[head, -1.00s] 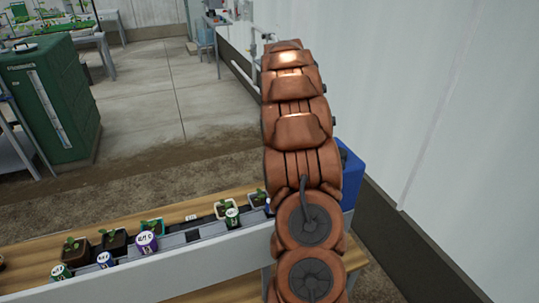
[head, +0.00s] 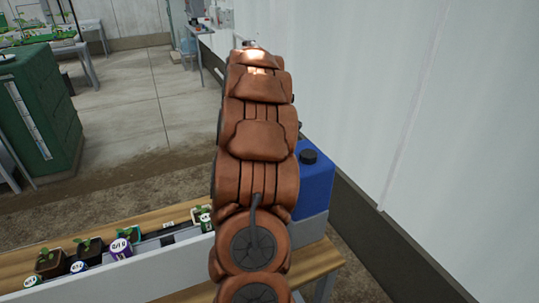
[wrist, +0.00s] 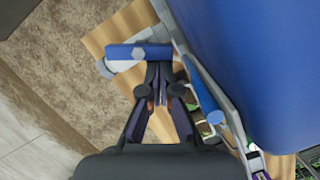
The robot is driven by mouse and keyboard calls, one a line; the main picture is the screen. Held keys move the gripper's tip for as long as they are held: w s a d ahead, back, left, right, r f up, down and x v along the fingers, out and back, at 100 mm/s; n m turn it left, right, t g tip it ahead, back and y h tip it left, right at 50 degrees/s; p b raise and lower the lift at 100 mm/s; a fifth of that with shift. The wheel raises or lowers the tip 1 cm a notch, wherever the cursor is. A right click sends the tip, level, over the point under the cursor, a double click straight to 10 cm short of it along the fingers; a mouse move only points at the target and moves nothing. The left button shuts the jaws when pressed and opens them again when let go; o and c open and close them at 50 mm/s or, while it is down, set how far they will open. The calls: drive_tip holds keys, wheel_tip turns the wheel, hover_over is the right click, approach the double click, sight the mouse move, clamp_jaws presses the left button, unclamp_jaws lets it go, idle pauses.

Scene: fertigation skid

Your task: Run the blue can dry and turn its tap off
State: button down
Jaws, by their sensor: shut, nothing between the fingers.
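The blue can (head: 314,187) stands upright at the right end of the bench, with a black cap on top; my arm hides its left part. In the wrist view the can (wrist: 250,60) fills the right side. A blue lever with a grey hexagonal bolt, seemingly the tap handle (wrist: 125,52), lies crosswise just beyond my fingertips. My gripper (wrist: 158,78) is shut and empty, its tips close to the lever; I cannot tell if they touch. The can's liquid level and any flow are not visible. The head view does not show my gripper.
A wooden bench (head: 25,262) carries a pale channel with several seedling pots (head: 90,248) and labelled purple, green and blue-white cups. A white wall (head: 400,90) rises close on the right. A green tank (head: 40,115) stands at far left. Open floor (head: 140,95) lies beyond.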

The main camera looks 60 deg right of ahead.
drive_tip(key=shift+s+d, duration=0.1)
idle(0.8)
drive_tip(key=shift+d+p, duration=0.4)
drive_tip(key=shift+d, duration=0.2)
